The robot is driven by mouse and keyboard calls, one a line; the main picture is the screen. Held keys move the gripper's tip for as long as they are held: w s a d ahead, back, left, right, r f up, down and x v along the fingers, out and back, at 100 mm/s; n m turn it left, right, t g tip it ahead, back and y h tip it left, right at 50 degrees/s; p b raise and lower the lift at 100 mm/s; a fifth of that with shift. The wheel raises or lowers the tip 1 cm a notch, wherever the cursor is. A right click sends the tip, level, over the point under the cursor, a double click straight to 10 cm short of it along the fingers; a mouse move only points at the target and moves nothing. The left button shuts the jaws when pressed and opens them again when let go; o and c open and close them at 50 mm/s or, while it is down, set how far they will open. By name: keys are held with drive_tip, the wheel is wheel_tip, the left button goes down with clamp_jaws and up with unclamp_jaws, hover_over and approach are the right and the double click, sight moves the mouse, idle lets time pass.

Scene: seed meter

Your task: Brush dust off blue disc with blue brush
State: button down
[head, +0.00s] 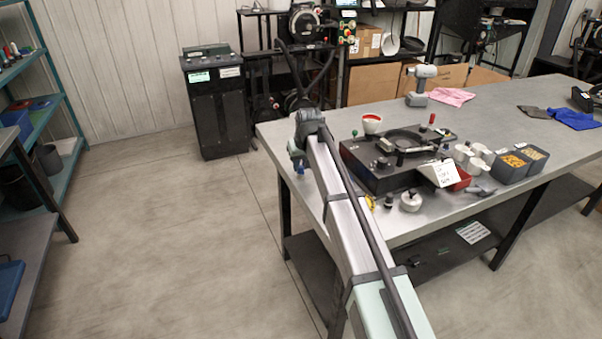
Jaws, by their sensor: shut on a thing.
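My gripper (298,160) hangs at the far end of my arm, by the left edge of the grey table, left of the black seed meter machine (375,170). It is small in the view and partly hidden by my arm. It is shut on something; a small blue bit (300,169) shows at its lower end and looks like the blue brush. Its bristles cannot be made out. The machine has a dark round ring (405,139) on top. I cannot make out a blue disc or any dust on it.
On the table (490,105) are a red-filled white cup (372,123), white cups (475,158), dark bins (516,164), a grey drill (418,86), a pink cloth (452,97) and a blue cloth (576,119). Open floor lies to the left.

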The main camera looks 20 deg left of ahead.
sight(301, 166)
drive_tip(key=shift+r, duration=0.45)
drive_tip(key=shift+r, duration=1.1)
drive_tip(key=c, duration=1.6)
unclamp_jaws()
clamp_jaws()
